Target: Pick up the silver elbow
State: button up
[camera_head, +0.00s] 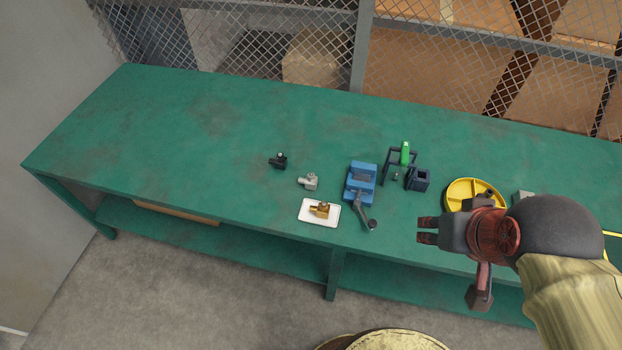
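The silver elbow (309,181) is a small light-grey pipe fitting. It lies on the green bench (180,130) left of the blue vise, just above a white tray. My gripper (428,230) is over the front edge of the bench, to the right of the elbow and well apart from it. Its two dark fingers point left and show a gap between them, with nothing held. No part of the elbow is hidden by my arm.
A white tray (305,217) holds a brass fitting (320,209). A black fitting (279,160) lies up and left of the elbow. A blue vise (361,183), a green-and-black tool (404,155), a dark square holder (418,179) and a yellow round tray (460,186) stand rightward. The bench's left is clear.

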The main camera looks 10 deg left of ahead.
aim_at(310, 181)
jog(key=i+j, duration=0.15)
jog(key=j, duration=0.25)
jog(key=i+j+z, duration=0.1)
jog(key=j, duration=0.35)
jog(key=i+j+z, duration=0.1)
jog(key=j, duration=0.35)
jog(key=i+j, duration=0.2)
jog(key=j, duration=0.2)
